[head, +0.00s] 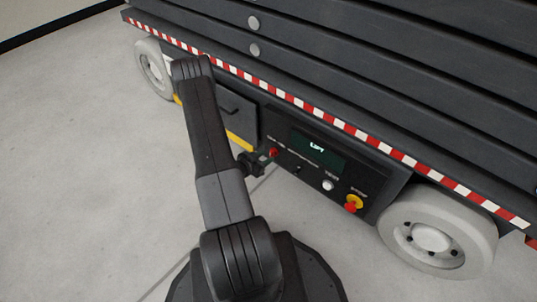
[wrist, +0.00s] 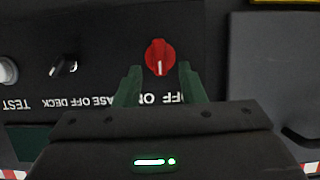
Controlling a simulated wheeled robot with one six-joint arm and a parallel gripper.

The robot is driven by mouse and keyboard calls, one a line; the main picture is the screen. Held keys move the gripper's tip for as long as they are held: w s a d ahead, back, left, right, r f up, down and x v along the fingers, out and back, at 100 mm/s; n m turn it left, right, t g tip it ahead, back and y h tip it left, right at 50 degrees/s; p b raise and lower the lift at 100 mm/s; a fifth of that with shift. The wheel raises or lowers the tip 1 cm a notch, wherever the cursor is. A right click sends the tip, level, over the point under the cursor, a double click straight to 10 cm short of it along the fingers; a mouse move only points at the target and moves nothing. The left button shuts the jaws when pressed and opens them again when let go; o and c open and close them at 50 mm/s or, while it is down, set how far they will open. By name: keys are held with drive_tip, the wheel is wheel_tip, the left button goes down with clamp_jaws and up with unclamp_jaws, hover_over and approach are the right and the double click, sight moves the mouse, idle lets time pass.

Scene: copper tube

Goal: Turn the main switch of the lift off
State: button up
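The main switch is a red rotary knob (wrist: 159,52) on the lift's dark control panel (wrist: 105,25). A white mark on it points down in the wrist view, toward the upside-down ON label; the OFF label beside it is partly hidden by a finger. In the head view the red knob (head: 273,152) shows just past my gripper (head: 264,158). In the wrist view my gripper (wrist: 158,68) is open, its green fingers apart on the left and right of the knob's lower part. I cannot tell whether either finger touches it.
The panel also carries a black selector (wrist: 64,66), a white TEST button (head: 328,186), a red stop button on yellow (head: 353,203) and a lit LIFT display (head: 318,149). A wheel (head: 437,234) stands at right. The floor at left (head: 80,150) is clear.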

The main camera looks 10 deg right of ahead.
sight(270, 154)
drive_tip(key=p+v, duration=0.2)
drive_tip(key=v, duration=0.8)
drive_tip(key=b+x, duration=0.3)
drive_tip(key=x, duration=1.1)
drive_tip(key=shift+s+b, duration=0.1)
drive_tip(key=shift+b, duration=0.3)
drive_tip(key=shift+a+r, duration=0.1)
